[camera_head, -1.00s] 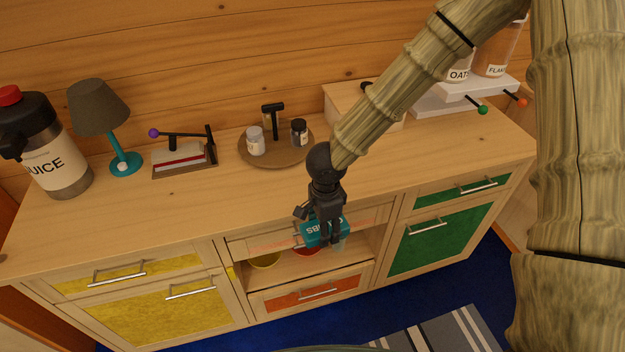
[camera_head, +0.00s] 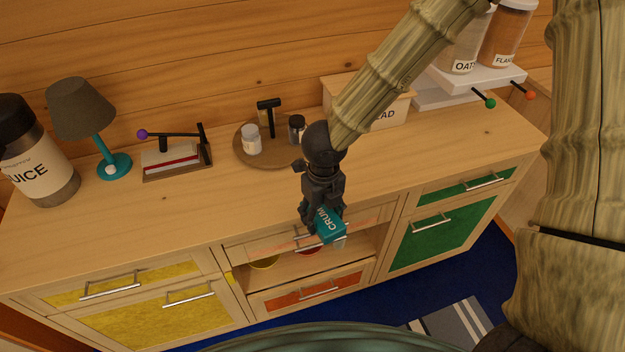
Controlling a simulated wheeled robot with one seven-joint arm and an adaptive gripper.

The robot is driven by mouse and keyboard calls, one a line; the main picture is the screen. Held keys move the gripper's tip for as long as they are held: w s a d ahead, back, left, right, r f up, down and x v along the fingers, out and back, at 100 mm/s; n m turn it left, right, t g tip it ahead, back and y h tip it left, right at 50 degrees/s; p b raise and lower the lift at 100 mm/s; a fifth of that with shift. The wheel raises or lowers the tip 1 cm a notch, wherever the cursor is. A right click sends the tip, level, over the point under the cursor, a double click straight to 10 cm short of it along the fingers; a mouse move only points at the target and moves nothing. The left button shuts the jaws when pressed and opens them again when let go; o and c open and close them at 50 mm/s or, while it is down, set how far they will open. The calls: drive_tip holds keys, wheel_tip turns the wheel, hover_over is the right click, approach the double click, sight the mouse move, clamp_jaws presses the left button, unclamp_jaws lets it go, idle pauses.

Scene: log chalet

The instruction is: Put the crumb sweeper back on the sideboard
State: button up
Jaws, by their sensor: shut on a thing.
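The crumb sweeper (camera_head: 331,231) is a teal block with white lettering, partly hidden by the fingers. My gripper (camera_head: 322,207) is shut on it and holds it at the front edge of the sideboard, in front of the middle drawer as seen from above. Whether the sweeper touches the wood I cannot tell. The sideboard (camera_head: 225,205) has a pale wooden top with yellow, orange and green fronts below.
On the top stand a juice jug (camera_head: 35,165), a teal lamp (camera_head: 112,165), a napkin holder (camera_head: 175,160), a round tray (camera_head: 247,155) with shakers, a bread box (camera_head: 385,112) and cereal dispensers (camera_head: 465,50). The front middle of the top is clear.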

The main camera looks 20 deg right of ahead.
drive_tip(key=shift+w+r+m, duration=0.15)
drive_tip(key=shift+r+m, duration=0.15)
drive_tip(key=shift+m, duration=0.8)
drive_tip(key=shift+w, duration=0.15)
drive_tip(key=w+d+p, duration=0.1)
drive_tip(key=w+p, duration=0.1)
drive_tip(key=w, duration=0.3)
drive_tip(key=w+d+f+p, duration=0.1)
drive_tip(key=w+p, duration=0.1)
drive_tip(key=w, duration=0.3)
drive_tip(key=w+d+p, duration=0.1)
drive_tip(key=w+p, duration=0.1)
drive_tip(key=w, duration=0.3)
drive_tip(key=shift+w+f, duration=0.15)
drive_tip(key=shift+f+p, duration=1.1)
drive_tip(key=shift+f, duration=0.75)
drive_tip(key=shift+f, duration=0.2)
drive_tip(key=o, duration=1.1)
drive_tip(key=shift+r, duration=0.1)
drive_tip(key=shift+r, duration=0.1)
wheel_tip(320, 180, up, 12)
drive_tip(key=b, duration=0.3)
